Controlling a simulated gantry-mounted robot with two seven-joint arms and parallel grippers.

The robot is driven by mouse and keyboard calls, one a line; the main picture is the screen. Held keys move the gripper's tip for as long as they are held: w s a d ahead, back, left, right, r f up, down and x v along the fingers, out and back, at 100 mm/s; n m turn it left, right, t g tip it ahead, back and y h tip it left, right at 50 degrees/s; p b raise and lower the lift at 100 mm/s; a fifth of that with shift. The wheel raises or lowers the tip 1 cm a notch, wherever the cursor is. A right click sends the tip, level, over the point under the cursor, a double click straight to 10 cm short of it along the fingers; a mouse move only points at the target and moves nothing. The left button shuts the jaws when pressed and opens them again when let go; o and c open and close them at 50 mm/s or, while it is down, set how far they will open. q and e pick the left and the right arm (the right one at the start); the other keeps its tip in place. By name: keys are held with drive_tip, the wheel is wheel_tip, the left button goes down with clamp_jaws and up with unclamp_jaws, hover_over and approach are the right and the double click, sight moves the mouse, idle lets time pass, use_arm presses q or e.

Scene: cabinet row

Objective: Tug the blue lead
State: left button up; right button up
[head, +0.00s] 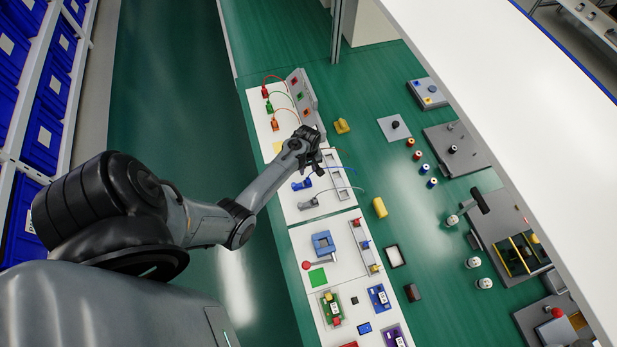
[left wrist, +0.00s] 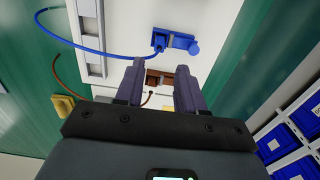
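The blue lead (head: 302,184) has its blue plug end on the white board, just below my left gripper (head: 317,170) in the head view. In the left wrist view the blue lead (left wrist: 95,50) curves left from a blue connector (left wrist: 160,41) lying beyond the fingertips. My left gripper (left wrist: 162,68) is open, its two dark fingers apart with nothing held. A brown connector (left wrist: 158,78) shows through the gap between the fingers, apparently below them on the board. My right gripper is not in view.
Red (head: 265,92), green (head: 269,107) and orange (head: 275,124) connectors with leads sit further up the board. A grey connector (head: 309,204) lies beside the blue one. A yellow block (head: 379,208) stands on the green table to the right.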

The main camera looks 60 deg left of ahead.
sight(308, 178)
use_arm(q)
wheel_tip(308, 178, down, 6)
drive_tip(key=b, duration=0.5)
drive_tip(key=shift+r+b, duration=0.2)
drive_tip(key=shift+b, duration=0.1)
drive_tip(key=shift+f+b, duration=0.35)
drive_tip(key=shift+f, duration=0.85)
drive_tip(key=shift+c, duration=0.4)
clamp_jaws()
drive_tip(key=shift+p, duration=0.35)
idle(0.6)
idle(0.7)
drive_tip(key=shift+r, duration=0.1)
idle(0.7)
